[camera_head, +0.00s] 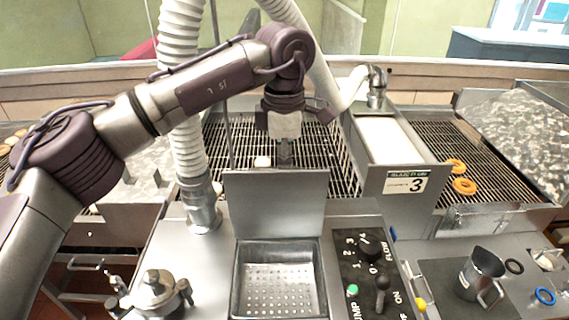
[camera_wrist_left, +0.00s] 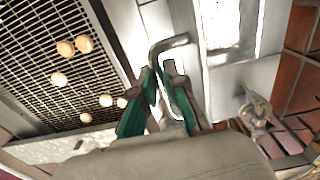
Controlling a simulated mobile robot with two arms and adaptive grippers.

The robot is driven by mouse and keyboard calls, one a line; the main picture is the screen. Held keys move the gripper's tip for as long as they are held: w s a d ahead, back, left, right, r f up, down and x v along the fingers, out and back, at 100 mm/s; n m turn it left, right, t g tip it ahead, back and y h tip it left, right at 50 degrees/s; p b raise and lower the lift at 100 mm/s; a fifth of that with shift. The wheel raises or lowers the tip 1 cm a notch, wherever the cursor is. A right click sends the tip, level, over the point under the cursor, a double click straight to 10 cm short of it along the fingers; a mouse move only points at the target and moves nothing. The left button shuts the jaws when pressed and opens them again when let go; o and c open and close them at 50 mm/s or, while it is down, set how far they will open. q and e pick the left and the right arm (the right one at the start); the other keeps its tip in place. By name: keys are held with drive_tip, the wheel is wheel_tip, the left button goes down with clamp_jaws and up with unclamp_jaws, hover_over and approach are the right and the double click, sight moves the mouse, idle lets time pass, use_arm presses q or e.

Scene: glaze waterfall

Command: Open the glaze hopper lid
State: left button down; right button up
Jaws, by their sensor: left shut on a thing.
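The glaze hopper lid (camera_head: 275,205) is a flat grey metal panel standing raised at the back of the square hopper opening (camera_head: 237,285). The opening is uncovered and shows a perforated strainer inside. My left gripper (camera_head: 285,158) is at the lid's top edge, reaching over from the left. In the left wrist view, my left gripper's teal fingers (camera_wrist_left: 160,78) are shut on the lid's bent silver handle (camera_wrist_left: 172,42). My right gripper is not in view.
A control panel with a knob (camera_head: 371,248) and switch is right of the hopper. A white ribbed hose (camera_head: 185,110) rises at its left. A lidded metal pot (camera_head: 155,290) stands front left, a metal jug (camera_head: 480,275) at right. Wire conveyors carry rings behind.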

use_arm(q)
drive_tip(key=shift+w+f+p, duration=0.35)
drive_tip(key=shift+w, duration=0.45)
drive_tip(key=shift+w+f+p, duration=0.3)
drive_tip(key=shift+w+f, duration=0.05)
drive_tip(key=shift+w, duration=0.4)
drive_tip(key=c, duration=1)
unclamp_jaws()
drive_tip(key=shift+c, duration=0.2)
drive_tip(key=shift+r, duration=0.15)
wheel_tip(320, 180, up, 9)
drive_tip(key=p, duration=0.4)
